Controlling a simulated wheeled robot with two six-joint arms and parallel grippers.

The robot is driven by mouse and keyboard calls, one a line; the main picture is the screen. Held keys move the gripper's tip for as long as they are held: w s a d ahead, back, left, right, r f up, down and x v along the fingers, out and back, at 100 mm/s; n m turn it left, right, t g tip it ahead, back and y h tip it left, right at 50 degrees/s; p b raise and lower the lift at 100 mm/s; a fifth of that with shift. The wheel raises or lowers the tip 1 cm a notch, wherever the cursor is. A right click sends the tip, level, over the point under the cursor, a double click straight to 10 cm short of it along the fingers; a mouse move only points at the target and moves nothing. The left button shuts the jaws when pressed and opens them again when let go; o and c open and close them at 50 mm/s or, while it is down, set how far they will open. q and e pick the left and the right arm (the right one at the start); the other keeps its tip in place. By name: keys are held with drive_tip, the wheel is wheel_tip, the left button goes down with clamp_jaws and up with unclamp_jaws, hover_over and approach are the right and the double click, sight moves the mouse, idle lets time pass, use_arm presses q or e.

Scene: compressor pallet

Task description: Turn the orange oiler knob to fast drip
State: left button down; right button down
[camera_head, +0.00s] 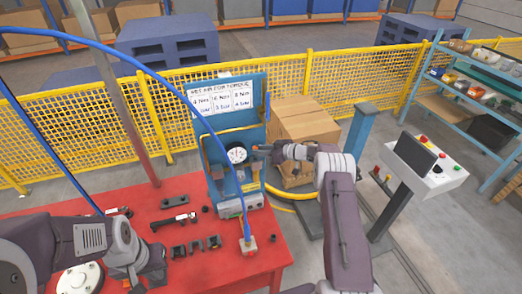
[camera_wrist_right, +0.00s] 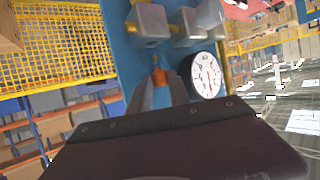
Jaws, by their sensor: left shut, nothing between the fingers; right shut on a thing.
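The orange oiler knob (camera_wrist_right: 158,75) shows in the right wrist view, small and partly hidden between my fingers, in front of the blue panel. My right gripper (camera_wrist_right: 165,90) is shut on it. In the head view my right gripper (camera_head: 262,150) reaches from the right to the blue stand (camera_head: 253,112), beside the round white gauge (camera_head: 237,155). The knob is too small to make out there. The gauge also shows in the right wrist view (camera_wrist_right: 206,74), just right of the fingers. My left gripper (camera_head: 134,280) is shut and empty, low over the red table at the lower left.
The red table (camera_head: 215,270) carries small dark parts (camera_head: 195,246) and a tool (camera_head: 173,221). Metal fittings (camera_wrist_right: 175,25) sit above the knob. Cardboard boxes (camera_head: 303,122) and a control console (camera_head: 425,165) stand to the right.

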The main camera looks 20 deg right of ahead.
idle(0.3)
drive_tip(key=c, duration=1.2)
unclamp_jaws()
drive_tip(key=shift+r, duration=0.1)
drive_tip(key=shift+a, duration=0.1)
